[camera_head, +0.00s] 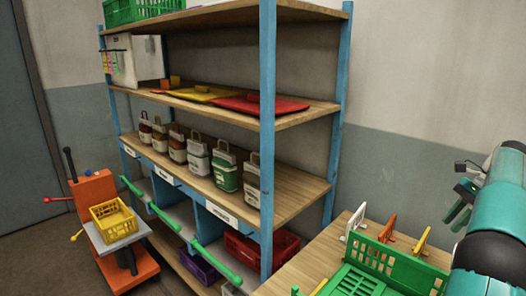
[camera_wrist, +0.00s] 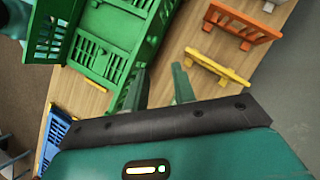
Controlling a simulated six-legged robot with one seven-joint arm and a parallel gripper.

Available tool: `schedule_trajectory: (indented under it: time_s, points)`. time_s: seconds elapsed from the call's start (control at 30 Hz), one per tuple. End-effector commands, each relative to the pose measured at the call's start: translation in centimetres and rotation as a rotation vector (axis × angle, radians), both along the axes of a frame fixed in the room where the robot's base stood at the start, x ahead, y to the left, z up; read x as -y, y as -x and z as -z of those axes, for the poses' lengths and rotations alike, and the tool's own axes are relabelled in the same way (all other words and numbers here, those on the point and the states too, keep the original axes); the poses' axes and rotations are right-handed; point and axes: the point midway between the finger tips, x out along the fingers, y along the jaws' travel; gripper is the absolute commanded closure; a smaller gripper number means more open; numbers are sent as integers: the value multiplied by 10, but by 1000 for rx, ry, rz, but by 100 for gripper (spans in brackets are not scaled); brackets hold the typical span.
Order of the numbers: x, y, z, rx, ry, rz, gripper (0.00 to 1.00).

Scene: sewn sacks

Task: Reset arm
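My gripper (camera_head: 457,192) is raised at the right of the head view, at the end of my teal arm. In the wrist view my gripper (camera_wrist: 160,72) shows two green fingers standing apart, with bare wood seen between them and nothing held. Below it in the wrist view is a wooden table (camera_wrist: 168,62) with a green slatted crate (camera_wrist: 108,40). The fingers appear above the table, beside the crate in the picture; the height gap cannot be told.
A yellow rack (camera_wrist: 218,68) and an orange rack (camera_wrist: 240,24) stand on the table. A blue-post shelf (camera_head: 268,130) holds several small sacks (camera_head: 226,172) and coloured trays. An orange cart (camera_head: 97,190) with a yellow basket (camera_head: 114,220) stands at left. The wall side above the table looks clear.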

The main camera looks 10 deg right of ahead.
Motion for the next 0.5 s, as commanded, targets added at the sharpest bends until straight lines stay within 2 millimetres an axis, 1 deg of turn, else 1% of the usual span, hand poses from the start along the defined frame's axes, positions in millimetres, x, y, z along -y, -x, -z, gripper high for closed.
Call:
schedule_trajectory:
  time_s: [0.07, 0.17, 0.33, 0.5]
  points:
    - [-11, -4, -8, 18, 16, -26, 74]
    - [-33, -10, -22, 55, 48, -76, 74]
    - [-82, -16, -44, 131, 122, -195, 74]
    - [-133, -15, -60, 205, 195, -327, 74]
